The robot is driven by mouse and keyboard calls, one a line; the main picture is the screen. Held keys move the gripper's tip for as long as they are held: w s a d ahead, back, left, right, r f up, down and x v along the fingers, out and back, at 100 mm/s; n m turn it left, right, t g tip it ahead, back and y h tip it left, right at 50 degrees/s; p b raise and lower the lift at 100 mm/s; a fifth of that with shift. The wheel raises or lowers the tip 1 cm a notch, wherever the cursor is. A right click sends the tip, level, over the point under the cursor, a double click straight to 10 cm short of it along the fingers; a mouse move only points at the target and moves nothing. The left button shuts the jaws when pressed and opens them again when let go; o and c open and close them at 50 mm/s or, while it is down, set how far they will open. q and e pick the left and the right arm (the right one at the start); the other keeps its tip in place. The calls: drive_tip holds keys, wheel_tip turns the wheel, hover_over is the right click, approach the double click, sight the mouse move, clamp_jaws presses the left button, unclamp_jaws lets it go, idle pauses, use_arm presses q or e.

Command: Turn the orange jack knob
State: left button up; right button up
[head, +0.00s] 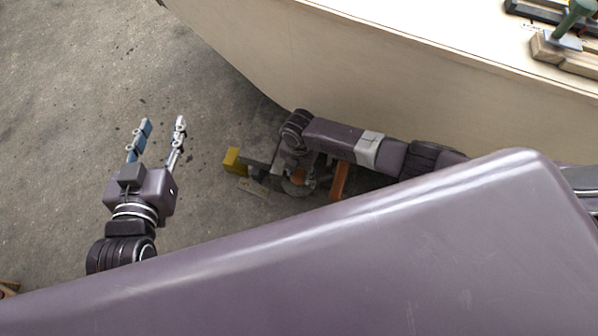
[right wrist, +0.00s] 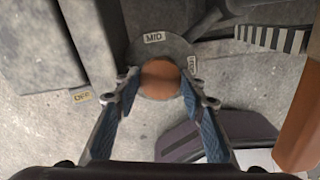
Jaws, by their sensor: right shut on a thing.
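The orange jack knob (right wrist: 160,80) sits in the middle of a round grey plate (right wrist: 150,46) with a label reading "MID" and another label at its right edge. In the right wrist view my right gripper (right wrist: 160,84) has its two blue-padded fingers on either side of the knob, shut on it. In the head view a bit of the orange knob (head: 297,175) shows below my right arm, which hides most of the jack. My left gripper (head: 163,124) is open and empty above the concrete floor, well to the left of the jack.
A pale plywood hull (head: 400,75) curves behind my right arm. A yellow block (head: 232,160) lies left of the jack, and an orange bar (head: 340,181) stands at its right. A green-handled tool (head: 572,18) rests on the hull at the top right.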

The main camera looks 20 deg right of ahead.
drive_tip(key=o, duration=1.2)
drive_tip(key=shift+c, duration=0.2)
drive_tip(key=shift+m, duration=0.3)
